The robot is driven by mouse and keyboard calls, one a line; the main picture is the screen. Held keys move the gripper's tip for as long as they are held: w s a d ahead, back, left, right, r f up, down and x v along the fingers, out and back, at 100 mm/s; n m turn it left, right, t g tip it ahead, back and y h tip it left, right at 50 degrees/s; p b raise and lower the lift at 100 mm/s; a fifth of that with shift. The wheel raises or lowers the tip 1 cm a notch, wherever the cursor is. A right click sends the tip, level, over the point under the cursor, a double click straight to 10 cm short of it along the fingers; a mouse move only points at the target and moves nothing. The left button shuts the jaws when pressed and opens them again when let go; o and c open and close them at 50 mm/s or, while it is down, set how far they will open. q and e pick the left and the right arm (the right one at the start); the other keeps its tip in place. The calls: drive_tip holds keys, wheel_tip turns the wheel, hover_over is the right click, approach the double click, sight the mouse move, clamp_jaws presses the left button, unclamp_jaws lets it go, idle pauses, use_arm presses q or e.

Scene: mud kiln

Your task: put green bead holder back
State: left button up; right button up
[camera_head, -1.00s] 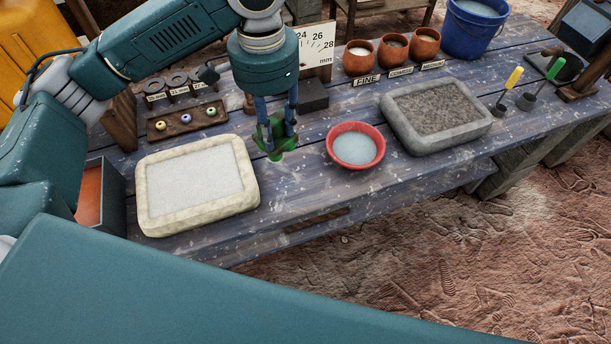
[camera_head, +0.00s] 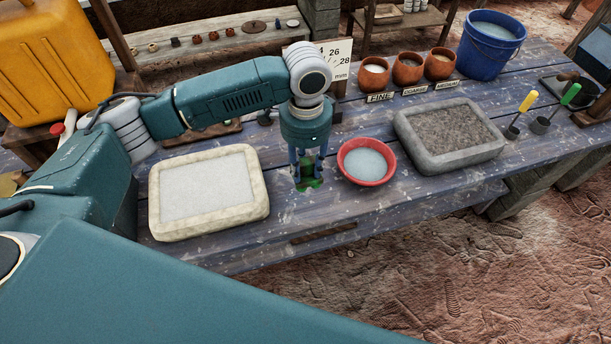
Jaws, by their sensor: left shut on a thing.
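My left gripper (camera_head: 308,168) points straight down and is shut on the green bead holder (camera_head: 307,173). The fingers partly cover the holder, which is small and dark green. It is at or just above the table, between the cream-rimmed tray (camera_head: 258,208) and the red bowl (camera_head: 347,174). I cannot tell whether its base touches the wood. A lighter green patch shows under it at the table surface. My right gripper is not in view.
A grey-rimmed tray (camera_head: 408,143) lies right of the bowl. Clay pots (camera_head: 407,70) with label cards and a blue bucket (camera_head: 490,45) stand behind. A scale card (camera_head: 338,58) is behind my arm. Yellow (camera_head: 526,102) and green (camera_head: 569,94) handled tools stand at right.

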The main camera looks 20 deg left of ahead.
sight(306, 174)
use_arm(q)
wheel_tip(306, 174, down, 5)
drive_tip(key=shift+p, duration=0.3)
drive_tip(key=shift+f, duration=0.2)
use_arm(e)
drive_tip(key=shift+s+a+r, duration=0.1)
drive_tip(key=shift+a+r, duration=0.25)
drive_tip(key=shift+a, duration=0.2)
use_arm(q)
drive_tip(key=shift+f, duration=0.15)
drive_tip(key=o, duration=1.2)
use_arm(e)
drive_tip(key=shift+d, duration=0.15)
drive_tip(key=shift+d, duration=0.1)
use_arm(q)
drive_tip(key=shift+r, duration=0.2)
wheel_tip(306, 174, up, 12)
drive_tip(key=shift+f+b, duration=0.1)
drive_tip(key=shift+b, duration=1)
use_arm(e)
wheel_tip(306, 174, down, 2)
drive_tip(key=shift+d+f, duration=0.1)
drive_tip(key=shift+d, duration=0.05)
